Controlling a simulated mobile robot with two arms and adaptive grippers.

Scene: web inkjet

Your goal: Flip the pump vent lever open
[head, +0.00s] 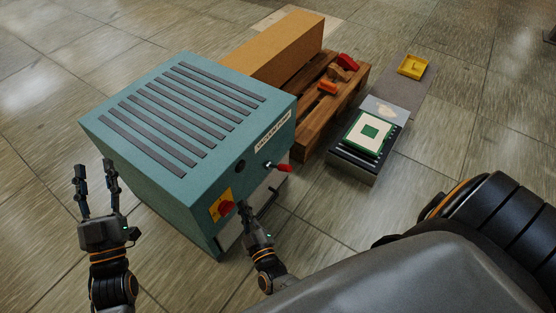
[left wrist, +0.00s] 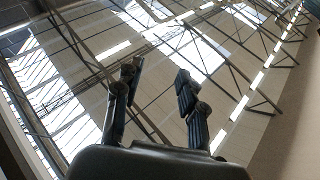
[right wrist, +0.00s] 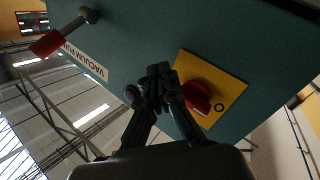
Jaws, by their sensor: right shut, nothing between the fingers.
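The teal vacuum pump box (head: 150,150) stands on the floor with a slotted top. Its vent lever, a metal stem with a red handle (head: 284,168), sticks out from the front face below the label. In the right wrist view the red lever handle (right wrist: 46,44) is at the upper left. A red rotary knob on a yellow plate (head: 222,206) sits lower on the same face; the knob (right wrist: 197,97) also shows in the right wrist view. My right gripper (head: 243,208) is shut and empty beside the knob, apart from the lever. My left gripper (head: 95,168) is open and empty left of the box.
A cardboard box (head: 275,50) and a wooden pallet (head: 318,125) with red and orange items stand behind the pump. A dark scale-like unit with a green-white board (head: 368,132) and a yellow tray (head: 412,66) lie to the right. Floor is clear at front left.

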